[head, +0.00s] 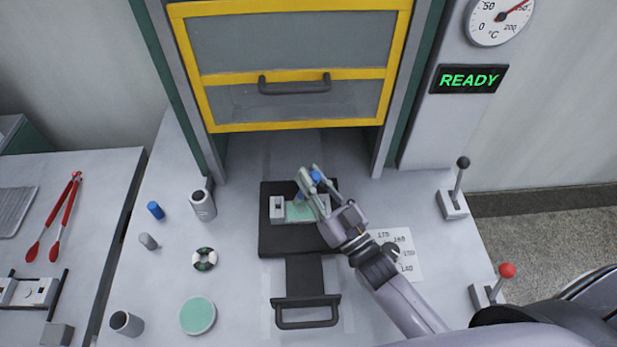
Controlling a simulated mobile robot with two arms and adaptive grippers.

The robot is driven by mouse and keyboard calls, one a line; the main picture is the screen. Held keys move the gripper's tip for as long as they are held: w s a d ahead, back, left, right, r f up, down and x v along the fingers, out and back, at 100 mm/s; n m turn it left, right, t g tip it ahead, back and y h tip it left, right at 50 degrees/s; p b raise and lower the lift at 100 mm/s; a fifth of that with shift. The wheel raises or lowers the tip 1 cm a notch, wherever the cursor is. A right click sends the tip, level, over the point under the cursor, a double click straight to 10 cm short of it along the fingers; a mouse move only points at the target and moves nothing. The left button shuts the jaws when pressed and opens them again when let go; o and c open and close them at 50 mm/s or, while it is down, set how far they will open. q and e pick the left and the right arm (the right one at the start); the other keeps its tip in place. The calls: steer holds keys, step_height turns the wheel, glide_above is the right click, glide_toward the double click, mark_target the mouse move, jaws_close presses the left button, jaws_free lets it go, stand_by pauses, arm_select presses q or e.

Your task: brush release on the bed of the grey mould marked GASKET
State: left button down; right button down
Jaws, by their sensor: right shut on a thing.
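A small light-grey mould (278,209) sits on a black sliding tray (268,240) below the press opening. Part of its bed shows mint green. No GASKET marking can be read on it. My right gripper (310,181) reaches in from the lower right and is shut on a blue-handled tool, seemingly the brush (316,176), over the right part of the mould. The brush's lower end is near the green bed, partly hidden by the fingers; I cannot tell if it touches. A round dish with a mint-green surface (198,315) stands at the front left. My left gripper is not in view.
The yellow-framed guard (290,128) is raised behind the tray. A grey can (203,205), a blue cylinder (155,210), a ring (205,259) and a cup (127,323) stand left. Two levers (453,200) (489,293) stand right. A paper sheet (405,262) lies beside my arm.

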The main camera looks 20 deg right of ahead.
steer(key=shift+s+d, duration=0.15)
steer(key=shift+d, duration=0.4)
steer(key=shift+s+d, duration=0.15)
steer(key=shift+d, duration=0.75)
steer(key=shift+a, duration=0.15)
steer(key=shift+w+a, duration=0.2)
steer(key=shift+a, duration=0.65)
steer(key=shift+a+p, duration=0.1)
steer(key=shift+p, duration=0.2)
steer(key=shift+w+a, duration=0.2)
steer(key=shift+a, duration=0.6)
